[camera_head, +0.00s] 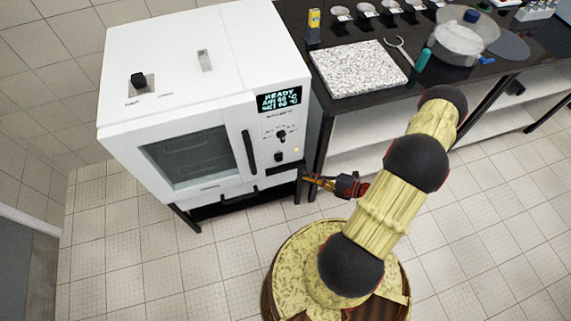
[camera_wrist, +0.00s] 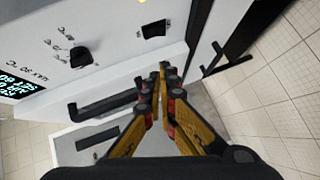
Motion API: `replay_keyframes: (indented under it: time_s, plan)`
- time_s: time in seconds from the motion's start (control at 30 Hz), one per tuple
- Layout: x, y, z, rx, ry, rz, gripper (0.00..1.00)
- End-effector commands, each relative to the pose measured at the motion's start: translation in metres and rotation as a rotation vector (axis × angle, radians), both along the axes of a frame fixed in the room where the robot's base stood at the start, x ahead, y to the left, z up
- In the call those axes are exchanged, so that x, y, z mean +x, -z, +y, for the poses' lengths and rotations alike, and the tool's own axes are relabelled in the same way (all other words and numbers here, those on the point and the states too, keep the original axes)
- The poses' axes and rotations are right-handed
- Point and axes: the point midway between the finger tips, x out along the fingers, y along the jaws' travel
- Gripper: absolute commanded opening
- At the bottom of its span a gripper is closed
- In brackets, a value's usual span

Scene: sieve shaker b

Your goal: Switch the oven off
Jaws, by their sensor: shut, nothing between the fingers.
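The white oven (camera_head: 185,100) stands on a dark stand at left, door closed. Its lit display (camera_head: 279,98) reads READY, with smaller temperature lines below. Under it on the front panel are a round black knob (camera_head: 281,135) and a small black switch (camera_head: 278,156). The wrist view shows the knob (camera_wrist: 80,57) and the switch (camera_wrist: 154,29) too; the switch position is too small to tell. My gripper (camera_head: 305,178) is shut and empty, low by the oven's front right corner. In the wrist view its fingertips (camera_wrist: 163,67) appear just below the switch, apparently not touching it.
The vertical black door handle (camera_head: 248,152) is left of the panel. A black bench (camera_head: 460,75) stands close on the right, with a speckled slab (camera_head: 357,68), a green cylinder (camera_head: 422,60) and a sieve pan (camera_head: 457,42). The tiled floor (camera_head: 150,265) in front is clear.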

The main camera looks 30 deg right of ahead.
Motion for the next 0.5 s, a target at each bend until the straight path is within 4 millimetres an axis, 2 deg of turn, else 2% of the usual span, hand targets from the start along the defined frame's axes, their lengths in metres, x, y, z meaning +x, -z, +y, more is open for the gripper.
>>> replay_keyframes:
  time_s: [0.23,0.5]
  plan:
    - [0.011,0.004,0.007,0.0,-0.004,-0.001,0.0]
    - [0.045,0.015,0.029,0.0,-0.006,-0.001,0.0]
